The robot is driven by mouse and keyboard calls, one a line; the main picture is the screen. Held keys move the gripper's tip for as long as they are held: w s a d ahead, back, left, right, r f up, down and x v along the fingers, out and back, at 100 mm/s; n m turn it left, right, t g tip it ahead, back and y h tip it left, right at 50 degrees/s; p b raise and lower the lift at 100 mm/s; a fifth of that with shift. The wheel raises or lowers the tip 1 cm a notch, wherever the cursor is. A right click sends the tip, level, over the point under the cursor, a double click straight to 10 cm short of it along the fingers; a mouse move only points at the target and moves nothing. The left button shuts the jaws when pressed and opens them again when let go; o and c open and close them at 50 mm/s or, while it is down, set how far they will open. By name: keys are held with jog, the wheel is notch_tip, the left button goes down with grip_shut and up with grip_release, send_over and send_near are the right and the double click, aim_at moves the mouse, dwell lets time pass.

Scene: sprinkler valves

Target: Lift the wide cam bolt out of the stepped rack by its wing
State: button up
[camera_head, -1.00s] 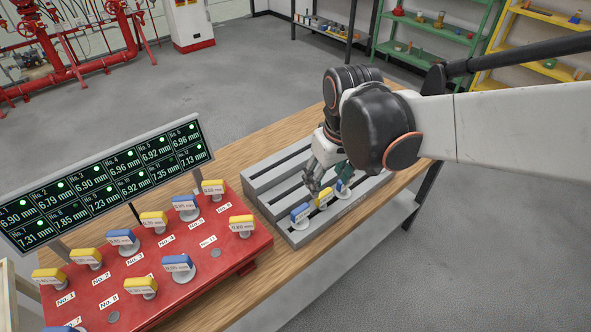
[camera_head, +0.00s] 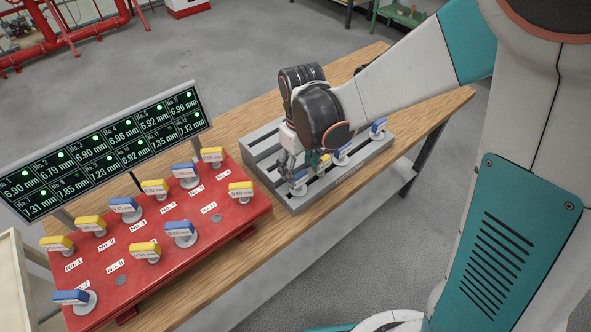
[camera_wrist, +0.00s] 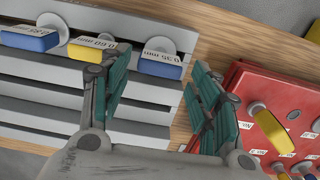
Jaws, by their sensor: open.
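The grey stepped rack (camera_head: 262,160) stands on the wooden bench with several cam bolts in its front row. The leftmost, blue-winged bolt (camera_head: 299,178) is partly hidden by my gripper (camera_head: 298,170). It also shows in the wrist view as the right blue wing (camera_wrist: 160,68) with a pale disc. A further blue-winged bolt (camera_head: 378,125) is at the rack's right end. In the wrist view my open, empty gripper (camera_wrist: 163,58) has its fingers either side of the right blue wing; contact is not visible.
A red panel (camera_head: 213,225) with several yellow and blue-winged bolts stands left of the rack. A display (camera_head: 100,150) with millimetre readings is behind it. Bare bench (camera_head: 350,72) lies behind and right of the rack.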

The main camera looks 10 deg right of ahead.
aim_at(299, 175)
jog(key=shift+w+a+f+b, duration=0.1)
jog(key=shift+f+b, duration=0.45)
jog(key=shift+f, duration=0.9)
jog(key=shift+w+a+f+b, duration=0.1)
jog(key=shift+f+b, duration=0.45)
jog(key=shift+f, duration=0.9)
jog(key=c, duration=0.9)
